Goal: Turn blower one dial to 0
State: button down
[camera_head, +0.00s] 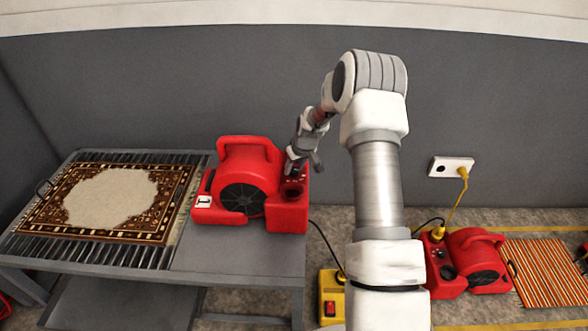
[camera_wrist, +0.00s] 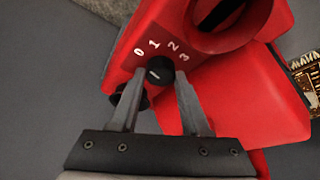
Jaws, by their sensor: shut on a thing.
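The red blower (camera_head: 247,167) marked 1 stands at the right end of the metal table, its tag (camera_head: 204,201) facing front. In the wrist view, its red panel (camera_wrist: 135,40) carries white numbers 0, 1, 2, 3 in an arc around a small black dial (camera_wrist: 160,69). My gripper (camera_wrist: 160,82) is shut on the dial, one finger on each side. A small pale mark shows on the dial, but I cannot tell surely which number it points to. In the head view my gripper (camera_head: 291,167) reaches the blower's right end and partly hides the panel.
A patterned rug (camera_head: 105,198) lies on the slatted table (camera_head: 215,258). A second red blower (camera_head: 470,262) stands on the floor at right, with a yellow plug, a wall socket (camera_head: 450,167) and a striped rug (camera_head: 548,272) near it. A yellow box with a red switch (camera_head: 330,308) is on the floor.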

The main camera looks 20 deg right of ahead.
jog(key=shift+n+y, duration=0.5)
jog(key=shift+n, duration=0.8)
jog(key=shift+g, duration=0.3)
jog(key=shift+c, duration=1.9)
grip_release()
jog(key=p+v, duration=0.5)
jog(key=v, duration=1.2)
jog(key=shift+s+d, duration=0.2)
jog(key=shift+r, duration=0.1)
